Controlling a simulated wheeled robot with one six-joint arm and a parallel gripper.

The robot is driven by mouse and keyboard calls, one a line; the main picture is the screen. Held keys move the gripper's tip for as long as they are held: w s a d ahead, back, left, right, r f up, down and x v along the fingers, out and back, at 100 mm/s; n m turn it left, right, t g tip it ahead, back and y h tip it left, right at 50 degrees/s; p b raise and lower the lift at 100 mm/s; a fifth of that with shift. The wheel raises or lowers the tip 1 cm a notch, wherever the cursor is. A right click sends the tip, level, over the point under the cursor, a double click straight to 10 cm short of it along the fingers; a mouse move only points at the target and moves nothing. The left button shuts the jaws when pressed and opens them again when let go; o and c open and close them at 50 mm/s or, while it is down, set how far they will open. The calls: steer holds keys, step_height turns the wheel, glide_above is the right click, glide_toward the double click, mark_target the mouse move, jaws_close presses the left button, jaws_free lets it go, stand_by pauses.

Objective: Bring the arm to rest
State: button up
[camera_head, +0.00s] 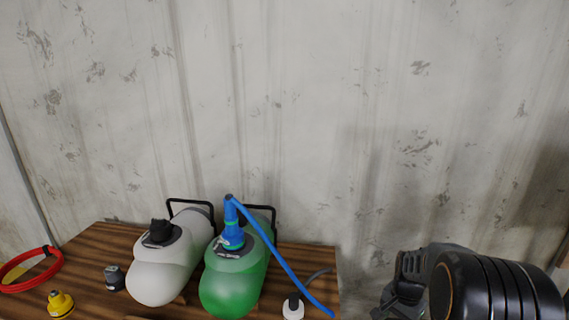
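Part of my arm, dark and rounded, fills the lower right corner of the head view, to the right of the wooden table (88,254). A smaller dark, angular part of the arm shows at its left side. I cannot make out my gripper's fingers, and the bottom edge cuts off the lower part of the arm. Nothing held by the arm is visible.
A white tank (165,272) with a black cap and a green tank (235,285) with a blue fitting (232,232) and blue hose (275,258) stand on the table. A yellow fitting (60,304), black cap (114,277), red hose coil (57,262) and white fitting (293,309) lie around. A wall (290,110) stands behind.

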steer(key=s+a+r+n+t+p, duration=0.1)
steer(key=s+a+r+n+p, duration=0.2)
steer(key=r, duration=0.6)
steer(key=s+a+r+n+t+p, duration=0.2)
steer(key=s+a+r+n+p, duration=0.2)
steer(key=r, duration=0.6)
steer(key=s+a+r+n+t+p, duration=0.1)
steer(key=s+a+r+n+p, duration=0.2)
steer(key=r, duration=0.7)
steer(key=s+a+p, duration=0.2)
steer(key=a+p, duration=0.2)
steer(key=shift+s+r+n+p, duration=0.15)
steer(key=shift+s+n+p, duration=0.1)
steer(key=shift+n+p, duration=0.05)
